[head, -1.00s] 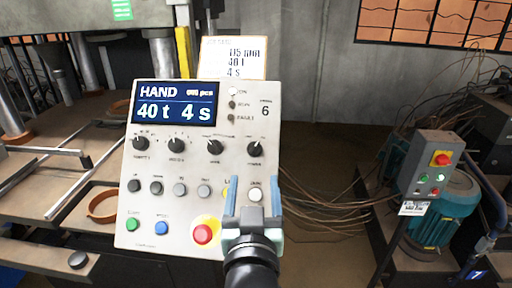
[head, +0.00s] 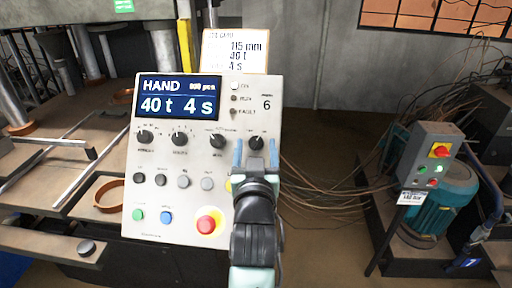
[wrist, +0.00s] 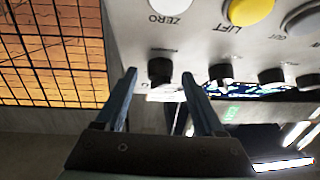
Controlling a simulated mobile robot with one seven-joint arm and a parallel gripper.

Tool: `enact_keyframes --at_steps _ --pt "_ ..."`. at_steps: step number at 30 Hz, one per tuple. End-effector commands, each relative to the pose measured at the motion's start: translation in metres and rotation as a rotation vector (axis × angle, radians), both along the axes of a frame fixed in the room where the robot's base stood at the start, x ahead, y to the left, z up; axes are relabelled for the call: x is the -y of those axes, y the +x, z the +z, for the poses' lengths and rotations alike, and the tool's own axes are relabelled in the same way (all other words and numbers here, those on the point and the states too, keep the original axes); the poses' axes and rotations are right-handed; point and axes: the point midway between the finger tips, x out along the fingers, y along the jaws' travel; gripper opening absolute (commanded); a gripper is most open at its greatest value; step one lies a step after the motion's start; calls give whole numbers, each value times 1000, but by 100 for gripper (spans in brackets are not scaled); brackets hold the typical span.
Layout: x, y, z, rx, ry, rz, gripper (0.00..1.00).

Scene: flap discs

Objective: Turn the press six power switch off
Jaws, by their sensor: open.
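The press six panel (head: 150,222) is a pale upright box marked 6, with a lit display (head: 178,98) reading HAND, 40 t, 4 s. Its power switch (head: 256,143) is the rightmost black knob in the row under the display. My gripper (head: 256,158) is open in front of the panel, its fingers on either side of that knob as seen from the head. In the wrist view, which looks inverted, the knob (wrist: 160,70) appears between my open fingers (wrist: 160,84). I cannot tell whether they touch it. The pale lamp (head: 234,86) at the top looks lit.
Below the knobs are several round buttons and a red emergency button (head: 208,223) on yellow. My arm covers the panel's lower right. To the right stand a grey switch box (head: 428,155), a teal motor (head: 440,205) and loose cables. Press columns and a bench lie left.

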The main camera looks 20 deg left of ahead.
Motion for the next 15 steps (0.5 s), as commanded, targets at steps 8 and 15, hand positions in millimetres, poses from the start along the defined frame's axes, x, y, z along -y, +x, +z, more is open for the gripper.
enact_keyframes --at_steps 8,15 --pt "0 0 0 0 0 0 31" --pt "0 0 0 0 0 0 0"
